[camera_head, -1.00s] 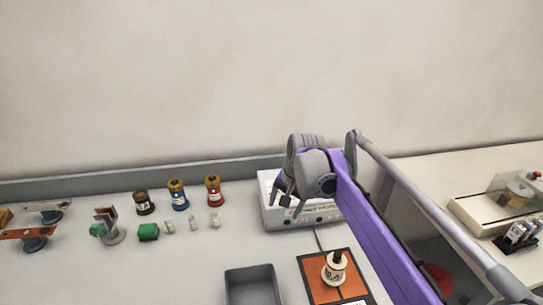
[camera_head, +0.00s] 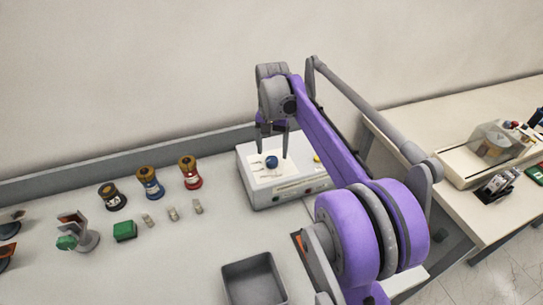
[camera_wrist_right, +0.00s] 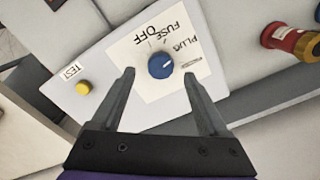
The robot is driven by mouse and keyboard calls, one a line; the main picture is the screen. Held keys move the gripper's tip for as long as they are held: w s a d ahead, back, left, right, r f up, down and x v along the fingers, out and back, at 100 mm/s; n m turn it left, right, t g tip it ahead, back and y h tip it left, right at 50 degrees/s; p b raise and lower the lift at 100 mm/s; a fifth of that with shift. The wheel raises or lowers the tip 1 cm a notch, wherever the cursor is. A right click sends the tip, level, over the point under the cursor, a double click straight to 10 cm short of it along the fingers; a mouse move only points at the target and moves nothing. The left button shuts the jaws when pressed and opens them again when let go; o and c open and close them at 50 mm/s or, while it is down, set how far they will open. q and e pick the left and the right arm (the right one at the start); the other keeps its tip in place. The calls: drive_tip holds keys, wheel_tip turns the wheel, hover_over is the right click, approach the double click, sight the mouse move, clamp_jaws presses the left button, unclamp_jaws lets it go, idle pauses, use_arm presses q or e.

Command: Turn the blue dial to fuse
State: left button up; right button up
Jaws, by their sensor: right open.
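The blue dial (camera_head: 271,162) sits on the top of a white box (camera_head: 252,190) at the back of the bench. In the right wrist view the dial (camera_wrist_right: 160,65) lies on a white label with the words FUSE, OFF and PLUG around it. Its pale pointer mark faces the PLUG side of the label. My right gripper (camera_head: 272,154) is above the box with its fingers pointing down. In the right wrist view its open fingers (camera_wrist_right: 160,76) stand on either side of the dial, apart from it. My left gripper is not in view.
A yellow button (camera_wrist_right: 83,88) marked TEST is on the same box. A grey tray (camera_head: 252,282) is in front. A second table (camera_head: 450,130) with devices is at right.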

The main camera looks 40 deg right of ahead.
sight(272, 159)
drive_tip(key=shift+f, duration=1.65)
clamp_jaws()
